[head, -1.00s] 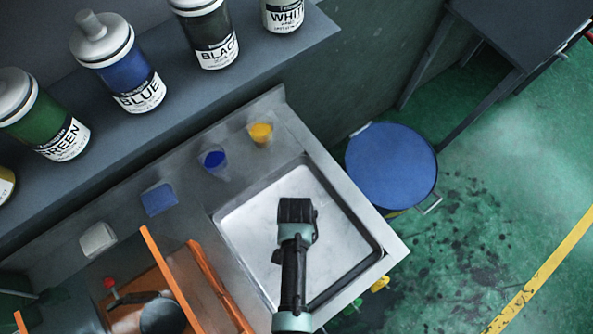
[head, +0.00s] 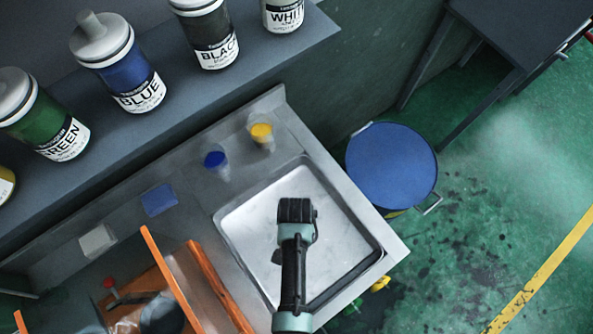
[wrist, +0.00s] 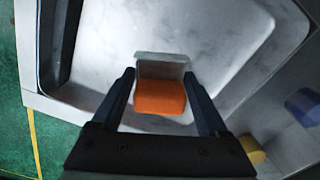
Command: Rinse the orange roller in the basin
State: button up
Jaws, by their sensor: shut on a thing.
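The orange roller (wrist: 160,97) sits between my gripper's fingers in the wrist view, with a grey part along its far edge. My gripper (wrist: 160,88) is shut on it, one dark finger at each side. In the head view my gripper (head: 296,205) is over the basin (head: 262,222), and the roller is hidden beneath it. The basin is a pale, shallow, rectangular sink with a stained floor; it also shows in the wrist view (wrist: 110,52). I cannot tell whether the roller touches its floor.
A blue sponge-like block (head: 159,199) and a pale one (head: 98,240) lie left. Orange rails (head: 190,285) border the basin's left. A blue-lidded drum (head: 391,167) stands on the floor at right.

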dwell(0.3)
notch_tip(320, 180, up, 4)
jog(key=p, duration=0.4)
jog(key=shift+r, duration=0.1)
dwell(0.7)
